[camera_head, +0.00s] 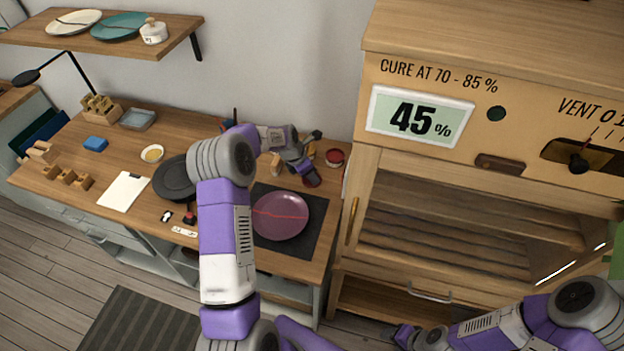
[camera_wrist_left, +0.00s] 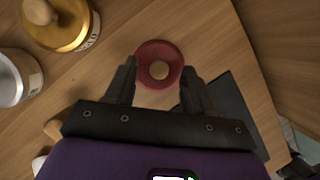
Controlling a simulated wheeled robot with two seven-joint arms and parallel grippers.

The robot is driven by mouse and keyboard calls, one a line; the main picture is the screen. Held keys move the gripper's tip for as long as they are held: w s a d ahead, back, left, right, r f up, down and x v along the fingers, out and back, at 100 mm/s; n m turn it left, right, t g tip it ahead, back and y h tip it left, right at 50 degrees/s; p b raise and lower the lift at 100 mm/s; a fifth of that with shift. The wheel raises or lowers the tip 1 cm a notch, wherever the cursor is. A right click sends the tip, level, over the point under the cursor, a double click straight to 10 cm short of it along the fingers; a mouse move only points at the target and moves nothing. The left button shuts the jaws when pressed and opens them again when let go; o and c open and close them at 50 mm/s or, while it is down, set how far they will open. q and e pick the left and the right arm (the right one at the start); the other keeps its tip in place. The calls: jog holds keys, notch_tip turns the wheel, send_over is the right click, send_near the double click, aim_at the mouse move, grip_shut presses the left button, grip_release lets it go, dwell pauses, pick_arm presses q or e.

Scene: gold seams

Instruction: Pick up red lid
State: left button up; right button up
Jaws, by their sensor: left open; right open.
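The red lid (camera_wrist_left: 147,79), a round disc with a light wooden knob in its centre, is in the upper middle of the left wrist view. My left gripper (camera_wrist_left: 160,74) is open, its two dark fingers pointing at the lid with one on each side; I cannot tell whether they touch it. In the head view the left gripper (camera_head: 309,170) reaches down at the back right of the workbench, over a dark red shape that it partly covers. My right gripper (camera_head: 404,336) is low in the head view, away from the bench, open.
A gold lidded jar (camera_wrist_left: 70,32) and a pale tin (camera_wrist_left: 12,82) stand left of the lid. A dark mat (camera_head: 262,252) with a purple plate (camera_head: 281,228) lies in front. A red-topped tin (camera_head: 334,157) stands near the bench's right edge, beside the wooden cabinet (camera_head: 362,190).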

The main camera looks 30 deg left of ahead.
pick_arm(q)
jog(key=shift+w+f, duration=0.2)
jog(key=shift+f, duration=0.2)
jog(key=shift+c, duration=0.3)
grip_shut()
jog(key=shift+r, duration=0.1)
